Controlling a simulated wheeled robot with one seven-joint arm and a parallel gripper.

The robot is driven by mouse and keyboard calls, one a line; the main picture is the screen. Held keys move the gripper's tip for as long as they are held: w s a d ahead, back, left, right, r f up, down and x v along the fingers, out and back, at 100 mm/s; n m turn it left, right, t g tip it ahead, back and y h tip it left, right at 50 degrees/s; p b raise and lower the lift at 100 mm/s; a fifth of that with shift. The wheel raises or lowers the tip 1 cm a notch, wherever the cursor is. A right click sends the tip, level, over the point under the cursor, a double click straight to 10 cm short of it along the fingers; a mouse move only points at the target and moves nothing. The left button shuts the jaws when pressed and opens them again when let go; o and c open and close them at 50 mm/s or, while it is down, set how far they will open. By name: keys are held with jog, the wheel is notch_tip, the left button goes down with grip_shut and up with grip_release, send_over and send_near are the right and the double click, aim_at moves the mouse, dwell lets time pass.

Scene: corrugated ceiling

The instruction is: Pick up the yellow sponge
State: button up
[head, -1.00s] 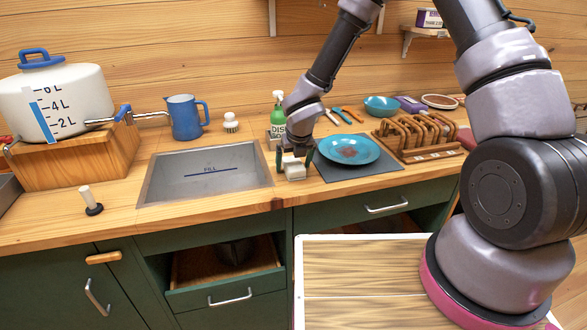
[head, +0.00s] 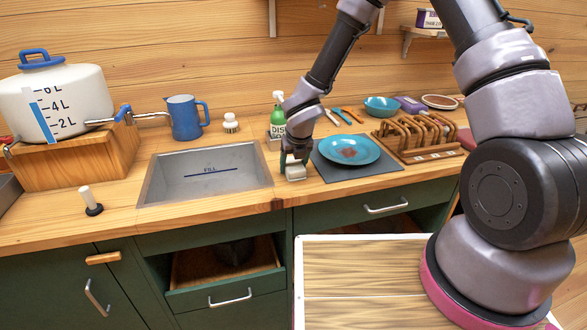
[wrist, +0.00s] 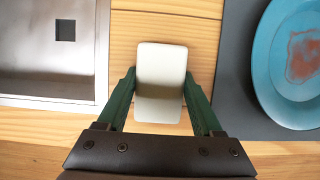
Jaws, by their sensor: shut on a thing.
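A pale, off-white block (wrist: 161,62), the only sponge-like thing I see at the gripper, sits between my fingers in the wrist view. It looks cream rather than clearly yellow. In the head view the block (head: 295,173) is at the strip of counter between the sink and the grey mat. My gripper (wrist: 160,82) has its green fingers shut on the block's two sides. In the head view my gripper (head: 294,164) is low over the counter, and I cannot tell whether the block is lifted.
The sink (head: 207,177) is left of the gripper. A stained blue plate (head: 350,150) on a grey mat (head: 375,173) is to the right, with a wooden rack (head: 420,135) beyond. A green soap bottle (head: 278,117) stands behind. The counter front edge is near.

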aim_at(294, 163)
jog(key=shift+r, duration=0.1)
notch_tip(294, 163, up, 10)
jog(key=shift+r, duration=0.1)
dwell(0.5)
dwell(0.4)
